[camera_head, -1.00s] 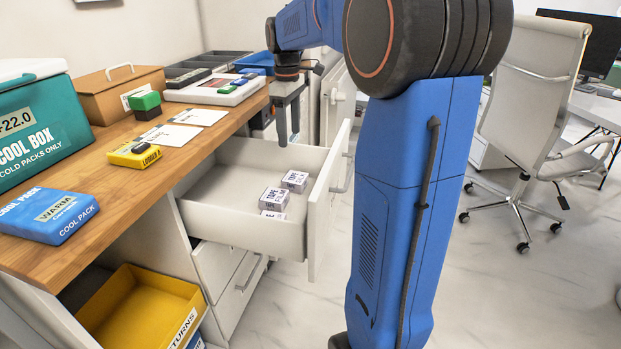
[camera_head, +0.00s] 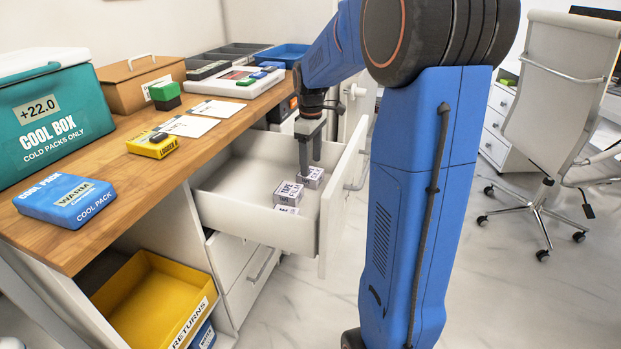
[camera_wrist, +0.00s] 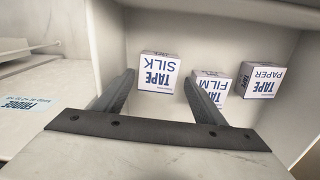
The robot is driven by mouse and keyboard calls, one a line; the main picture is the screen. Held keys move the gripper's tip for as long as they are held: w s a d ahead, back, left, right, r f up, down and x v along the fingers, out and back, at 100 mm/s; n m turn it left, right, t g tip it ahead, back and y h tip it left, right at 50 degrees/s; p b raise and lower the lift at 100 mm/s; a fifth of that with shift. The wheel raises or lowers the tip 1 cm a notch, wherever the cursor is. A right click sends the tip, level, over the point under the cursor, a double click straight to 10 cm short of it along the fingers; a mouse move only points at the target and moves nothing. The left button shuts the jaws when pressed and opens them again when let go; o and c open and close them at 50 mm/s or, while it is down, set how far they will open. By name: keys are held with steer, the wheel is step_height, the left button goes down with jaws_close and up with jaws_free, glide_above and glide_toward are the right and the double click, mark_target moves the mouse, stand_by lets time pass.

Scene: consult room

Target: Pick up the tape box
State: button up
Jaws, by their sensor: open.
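Several small white tape boxes lie in the open white drawer (camera_head: 243,212). The film box is partly behind the right finger.
The drawer walls and its tall front panel (camera_head: 342,200) enclose the boxes. The wooden counter (camera_head: 110,200) holds a cool box (camera_head: 50,120), a blue cool pack (camera_head: 64,200) and a yellow logger (camera_head: 153,145). A yellow returns bin (camera_head: 150,300) sits below.

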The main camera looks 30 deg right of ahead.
mark_target(310, 177)
steer(key=shift+w+f, duration=0.2)
steer(key=shift+f, duration=2.45)
steer(key=c, duration=0.8)
